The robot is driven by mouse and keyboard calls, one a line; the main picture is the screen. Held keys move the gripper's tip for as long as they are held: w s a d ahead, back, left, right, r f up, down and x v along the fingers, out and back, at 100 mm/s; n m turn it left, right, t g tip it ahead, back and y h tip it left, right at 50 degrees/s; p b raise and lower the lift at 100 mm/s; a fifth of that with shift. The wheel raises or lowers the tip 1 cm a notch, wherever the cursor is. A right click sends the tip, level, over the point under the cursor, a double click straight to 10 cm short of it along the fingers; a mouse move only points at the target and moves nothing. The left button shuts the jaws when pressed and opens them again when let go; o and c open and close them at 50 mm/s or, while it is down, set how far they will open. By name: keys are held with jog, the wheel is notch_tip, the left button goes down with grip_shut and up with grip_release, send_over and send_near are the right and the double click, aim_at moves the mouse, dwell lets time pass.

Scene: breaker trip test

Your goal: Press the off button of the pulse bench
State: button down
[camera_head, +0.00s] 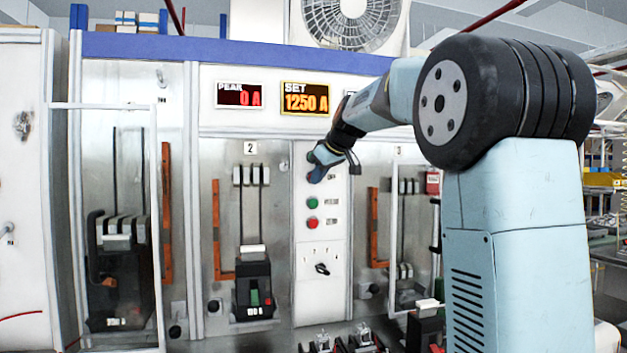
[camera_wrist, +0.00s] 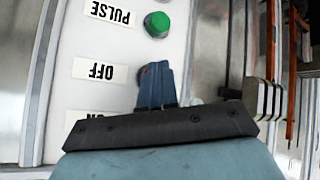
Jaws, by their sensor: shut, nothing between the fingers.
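My gripper (camera_head: 318,173) is shut and empty, with its tips at the upper part of the white button panel (camera_head: 320,262). In the wrist view, which shows the labels upside down, the blue fingertips (camera_wrist: 157,72) are beside the OFF label (camera_wrist: 99,71). A small reddish edge of the off button (camera_wrist: 142,72) shows at the fingertips; the fingers hide the rest. I cannot tell whether the tips touch it. The green button beside the PULSE label (camera_wrist: 109,13) is clear of the fingers. The ON label (camera_wrist: 92,116) is partly covered by my gripper.
The display reads PEAK 0 A (camera_head: 240,95) and SET 1250 A (camera_head: 305,98). Lower on the panel are a green button (camera_head: 312,203) and a red button (camera_head: 312,223). Breaker bay 2 (camera_head: 253,290) stands left of the panel; bay 3 is on the right, partly behind my arm.

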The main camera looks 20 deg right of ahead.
jog(key=shift+w, duration=0.15)
dwell(0.6)
jog(key=shift+s, duration=0.9)
jog(key=s, duration=0.5)
dwell(0.8)
